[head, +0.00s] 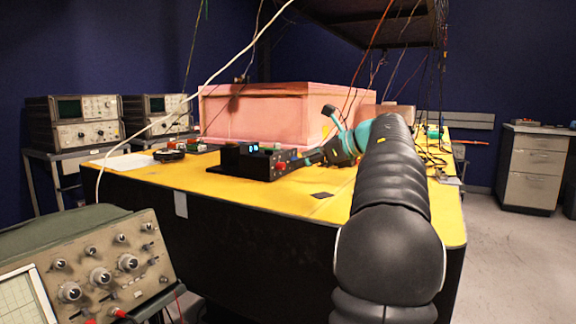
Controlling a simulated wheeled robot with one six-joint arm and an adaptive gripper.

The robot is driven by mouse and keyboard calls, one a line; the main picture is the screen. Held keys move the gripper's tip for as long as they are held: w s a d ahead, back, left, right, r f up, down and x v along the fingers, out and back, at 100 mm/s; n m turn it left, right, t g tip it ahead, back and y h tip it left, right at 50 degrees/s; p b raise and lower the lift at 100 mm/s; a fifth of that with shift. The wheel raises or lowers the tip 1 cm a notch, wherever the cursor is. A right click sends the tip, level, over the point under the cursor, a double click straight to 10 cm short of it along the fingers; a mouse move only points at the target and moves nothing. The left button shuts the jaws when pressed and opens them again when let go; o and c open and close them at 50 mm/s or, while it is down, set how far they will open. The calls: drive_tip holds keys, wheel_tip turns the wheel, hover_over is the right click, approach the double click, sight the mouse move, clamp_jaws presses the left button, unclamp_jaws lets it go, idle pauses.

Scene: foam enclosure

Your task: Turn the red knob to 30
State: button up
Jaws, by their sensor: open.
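A black box (240,163) with a small blue lit display (252,149) sits on the yellow table top. A small red spot, which looks like the red knob (281,167), shows on its right face, close to my fingers. The knob's marks and setting are too small to read. My gripper (302,161) is open, at the right side of the box, with its fingers pointing left toward that face. I cannot tell whether the fingers touch the knob or stand around it.
A pink foam enclosure (265,112) stands behind the box on the yellow table (215,186). A small dark flat piece (321,195) lies in front. Loose wires hang above, and a white cable crosses at left. Oscilloscopes stand at left (85,120) and in the near left corner (100,268).

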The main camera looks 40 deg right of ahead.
sight(284, 166)
drive_tip(key=x, duration=0.6)
clamp_jaws()
